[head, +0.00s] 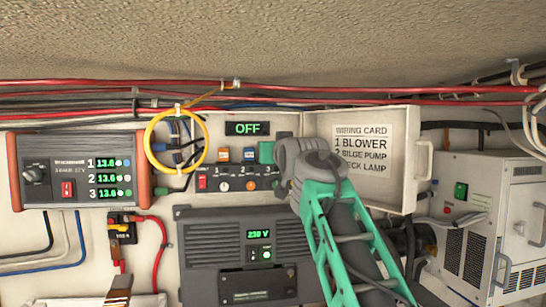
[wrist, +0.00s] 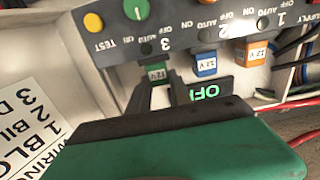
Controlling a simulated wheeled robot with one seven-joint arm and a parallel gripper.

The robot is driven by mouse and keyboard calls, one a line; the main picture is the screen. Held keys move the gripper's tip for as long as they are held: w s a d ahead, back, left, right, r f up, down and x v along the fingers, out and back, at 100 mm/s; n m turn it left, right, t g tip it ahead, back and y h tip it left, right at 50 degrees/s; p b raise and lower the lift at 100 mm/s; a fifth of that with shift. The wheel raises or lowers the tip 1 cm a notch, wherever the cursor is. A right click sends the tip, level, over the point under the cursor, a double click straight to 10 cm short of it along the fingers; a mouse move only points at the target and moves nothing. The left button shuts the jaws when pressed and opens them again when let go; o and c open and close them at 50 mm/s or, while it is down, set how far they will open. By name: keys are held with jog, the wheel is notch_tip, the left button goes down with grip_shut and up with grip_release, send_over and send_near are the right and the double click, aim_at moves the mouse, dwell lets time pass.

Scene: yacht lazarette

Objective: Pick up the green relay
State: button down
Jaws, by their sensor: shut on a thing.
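The green relay (head: 266,152) sits at the right end of a row of relays above the dark switch panel (head: 236,179). In the wrist view, which is turned upside down, the green relay (wrist: 156,71) shows its 12 V label by position 3. My gripper (head: 284,160) reaches the relay from the right in the head view. In the wrist view the dark fingers of my gripper (wrist: 165,92) are shut on the relay. I cannot tell whether the relay is still seated in its socket.
A blue relay (head: 250,155) and an orange relay (head: 223,155) stand close to the left. An OFF display (head: 247,128) is above them. The open door with the wiring card (head: 363,148) is at the right. A yellow cable loop (head: 148,142) hangs at the left.

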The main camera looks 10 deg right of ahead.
dwell(0.4)
jog(key=shift+r, duration=0.55)
notch_tip(320, 180, up, 2)
jog(key=shift+r+p, duration=0.2)
jog(key=shift+p, duration=0.15)
jog(key=s+b, duration=0.8)
jog(key=s, duration=1)
